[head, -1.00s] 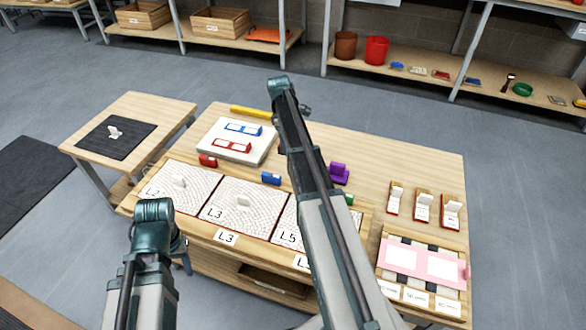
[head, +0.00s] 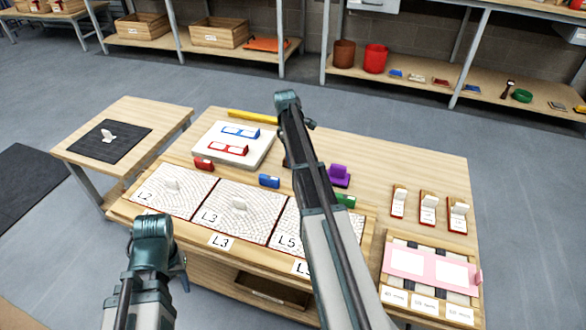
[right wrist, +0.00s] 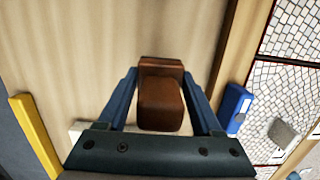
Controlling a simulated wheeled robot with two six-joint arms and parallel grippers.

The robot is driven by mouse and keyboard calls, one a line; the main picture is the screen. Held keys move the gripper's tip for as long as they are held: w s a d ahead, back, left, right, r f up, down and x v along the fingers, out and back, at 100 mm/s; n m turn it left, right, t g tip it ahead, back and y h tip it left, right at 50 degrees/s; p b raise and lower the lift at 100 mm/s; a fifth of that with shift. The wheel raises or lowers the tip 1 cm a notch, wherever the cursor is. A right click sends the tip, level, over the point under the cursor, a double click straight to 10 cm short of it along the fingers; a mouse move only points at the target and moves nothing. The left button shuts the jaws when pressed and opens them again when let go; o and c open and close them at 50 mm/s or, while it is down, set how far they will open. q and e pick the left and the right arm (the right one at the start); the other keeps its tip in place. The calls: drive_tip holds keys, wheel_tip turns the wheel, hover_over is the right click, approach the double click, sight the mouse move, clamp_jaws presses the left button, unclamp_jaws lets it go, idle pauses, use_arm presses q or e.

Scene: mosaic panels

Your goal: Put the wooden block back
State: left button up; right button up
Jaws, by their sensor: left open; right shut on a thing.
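In the right wrist view my right gripper (right wrist: 162,82) is shut on a brown wooden block (right wrist: 160,103), with one blue finger on each side. Bare tabletop shows behind the block; I cannot tell whether the block touches it.
Mosaic panels L2 (head: 150,200), L3 (head: 215,222) and L5 line the table's front. A pale board (head: 215,158) with red and blue frames and a yellow bar (head: 252,116) lie behind. A blue block (head: 269,181) and purple piece (head: 338,172) stand near. A pink-topped tray (head: 390,285) is at right.

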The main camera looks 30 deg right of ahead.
wheel_tip(320, 180, down, 4)
drive_tip(key=b, duration=0.3)
drive_tip(key=shift+r+b, duration=0.2)
drive_tip(key=shift+b, duration=0.15)
drive_tip(key=shift+f, duration=0.2)
drive_tip(key=o, duration=1.4)
drive_tip(key=shift+r, duration=0.1)
drive_tip(key=shift+r, duration=0.1)
drive_tip(key=r+p, duration=0.8)
drive_tip(key=w+a+r+p, duration=0.1)
drive_tip(key=r+p, duration=0.3)
